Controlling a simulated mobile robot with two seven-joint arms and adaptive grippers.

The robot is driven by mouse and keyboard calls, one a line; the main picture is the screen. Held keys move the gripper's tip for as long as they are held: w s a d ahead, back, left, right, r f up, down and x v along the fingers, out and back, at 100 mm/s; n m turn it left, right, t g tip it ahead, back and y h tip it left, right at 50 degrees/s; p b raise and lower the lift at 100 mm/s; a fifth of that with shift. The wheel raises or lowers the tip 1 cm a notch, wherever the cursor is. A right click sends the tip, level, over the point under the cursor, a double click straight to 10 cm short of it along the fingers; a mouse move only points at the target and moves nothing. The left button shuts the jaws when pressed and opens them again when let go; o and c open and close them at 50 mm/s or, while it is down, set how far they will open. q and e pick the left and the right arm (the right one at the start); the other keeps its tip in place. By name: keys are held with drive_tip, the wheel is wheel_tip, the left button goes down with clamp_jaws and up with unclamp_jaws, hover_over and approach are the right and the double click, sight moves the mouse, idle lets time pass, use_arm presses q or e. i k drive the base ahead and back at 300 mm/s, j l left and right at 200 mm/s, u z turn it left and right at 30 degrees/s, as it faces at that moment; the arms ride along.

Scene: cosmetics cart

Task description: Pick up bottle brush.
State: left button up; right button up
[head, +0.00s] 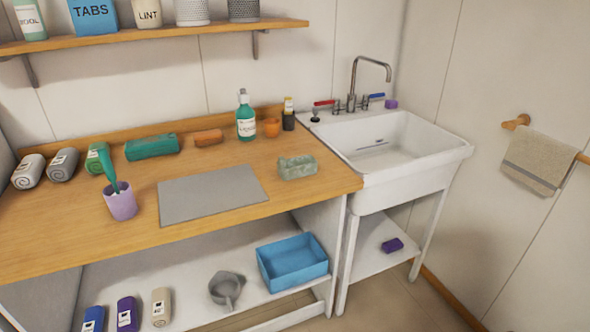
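A lilac cup (121,202) stands on the wooden counter at the left. A slim green item (108,172) sticks up out of it, tilted to the left. It looks like a brush, but its lower end is hidden in the cup, so I cannot tell for sure that it is the bottle brush. Neither of my grippers shows in the head view.
The counter (60,225) also bears rolled towels (63,164), a green box-like item (152,146), a grey mat (212,194), a teal bottle (246,118) and a grey-green block (297,167). A white sink (455,152) adjoins it. A blue bin (292,264) sits below.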

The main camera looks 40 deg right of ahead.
sight(102, 153)
drive_tip(key=i+z, duration=0.4)
drive_tip(key=i+j+z, duration=0.15)
drive_tip(key=z, duration=0.25)
